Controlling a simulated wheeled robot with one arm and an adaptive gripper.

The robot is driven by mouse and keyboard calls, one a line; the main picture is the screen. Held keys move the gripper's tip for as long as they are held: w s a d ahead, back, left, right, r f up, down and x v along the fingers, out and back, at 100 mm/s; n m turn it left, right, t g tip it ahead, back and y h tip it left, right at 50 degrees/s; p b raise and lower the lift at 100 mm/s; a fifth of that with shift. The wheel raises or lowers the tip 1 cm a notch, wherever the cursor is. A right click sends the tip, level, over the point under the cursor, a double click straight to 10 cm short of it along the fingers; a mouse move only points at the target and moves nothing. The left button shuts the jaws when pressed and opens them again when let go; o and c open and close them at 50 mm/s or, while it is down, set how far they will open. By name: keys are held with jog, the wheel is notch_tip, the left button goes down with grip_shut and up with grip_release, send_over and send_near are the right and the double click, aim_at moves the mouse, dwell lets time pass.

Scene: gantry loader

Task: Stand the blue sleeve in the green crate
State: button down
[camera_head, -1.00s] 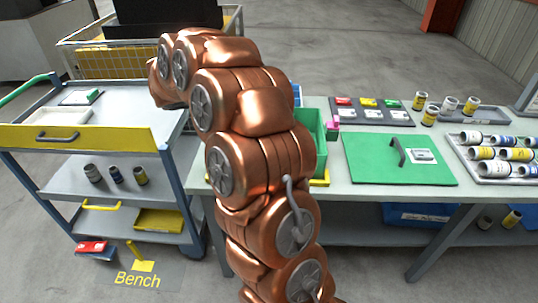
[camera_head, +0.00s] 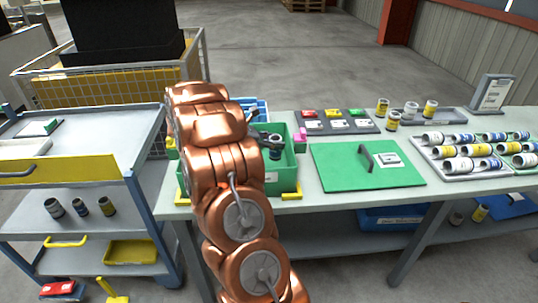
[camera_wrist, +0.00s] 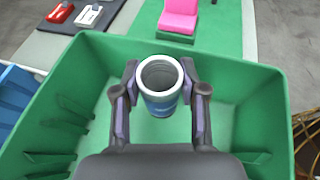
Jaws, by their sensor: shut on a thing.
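The blue sleeve (camera_wrist: 163,103) is between the two fingers of my gripper (camera_wrist: 160,86) in the wrist view. It looks upright, with its open grey end facing the camera. My gripper is shut on it, inside the outline of the green crate (camera_wrist: 60,95). In the head view, the sleeve (camera_head: 275,150) shows over the crate (camera_head: 287,178), beside my arm. The crate floor seen around the sleeve is bare. I cannot tell whether the sleeve's lower end touches the floor. My arm hides the crate's left part in the head view.
A green board with a handle (camera_head: 368,178) lies right of the crate. A pink block (camera_head: 300,135) stands by the crate's back right corner. A dark tray of coloured pieces (camera_head: 337,122) is behind. A tray of several sleeves (camera_head: 440,166) is further right. A blue bin (camera_wrist: 12,95) adjoins the crate.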

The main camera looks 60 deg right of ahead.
aim_at(274, 152)
jog(key=shift+f, duration=2.35)
jog(key=shift+f, duration=0.2)
jog(key=c, duration=0.6)
grip_release()
jog(key=shift+c, duration=0.2)
jog(key=shift+r, duration=0.1)
jog(key=shift+w+a+r, duration=0.1)
jog(key=shift+r, duration=0.05)
jog(key=b+v, duration=0.1)
jog(key=v, duration=1)
jog(key=shift+w+a+r, duration=0.2)
jog(key=shift+a, duration=0.05)
